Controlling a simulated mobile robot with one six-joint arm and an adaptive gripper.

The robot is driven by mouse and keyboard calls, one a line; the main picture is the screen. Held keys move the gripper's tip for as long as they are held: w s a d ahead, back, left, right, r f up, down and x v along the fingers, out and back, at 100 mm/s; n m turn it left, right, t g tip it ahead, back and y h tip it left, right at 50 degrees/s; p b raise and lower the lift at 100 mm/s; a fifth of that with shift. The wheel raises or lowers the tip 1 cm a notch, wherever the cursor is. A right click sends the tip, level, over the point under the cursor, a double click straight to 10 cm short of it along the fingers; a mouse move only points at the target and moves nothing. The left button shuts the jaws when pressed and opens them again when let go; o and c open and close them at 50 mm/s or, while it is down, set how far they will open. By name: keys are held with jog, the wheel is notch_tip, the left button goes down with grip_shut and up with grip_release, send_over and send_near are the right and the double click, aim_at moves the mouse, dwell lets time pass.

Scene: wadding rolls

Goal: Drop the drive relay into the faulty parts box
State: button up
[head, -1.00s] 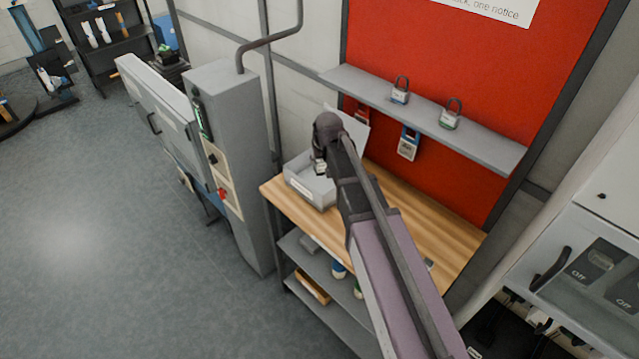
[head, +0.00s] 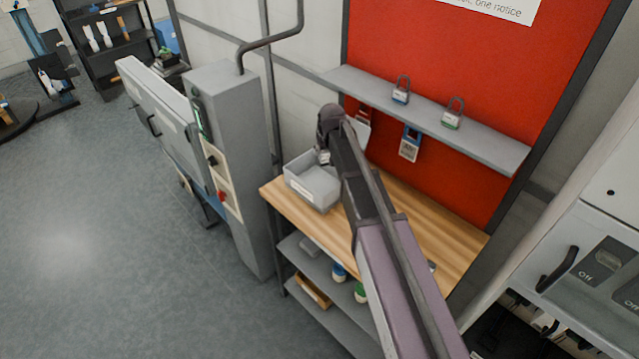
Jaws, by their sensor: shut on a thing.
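The faulty parts box is a grey open box (head: 322,203) with a white label on its front, standing on the left end of the wooden bench. The part of its inside that shows looks empty. My gripper (head: 324,158) is above the box's back right side, pointing down and partly hidden by my own arm. It is shut on a small pale and dark thing, taken as the drive relay (head: 324,156), of which only a bit shows. Whether the relay is over the opening or just past the back rim is hard to tell.
The wooden bench (head: 277,194) has lower shelves with small items. A grey shelf (head: 485,140) with two padlocks (head: 401,90) juts from the red board above. A tall grey cabinet (head: 236,120) stands left of the bench. The floor (head: 100,250) at left is clear.

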aim_at(324, 161)
jog(key=shift+f+b, duration=2.55)
jog(key=shift+f, duration=0.15)
jog(key=o, duration=1.2)
jog(key=shift+o, duration=0.2)
jog(key=shift+r, duration=0.15)
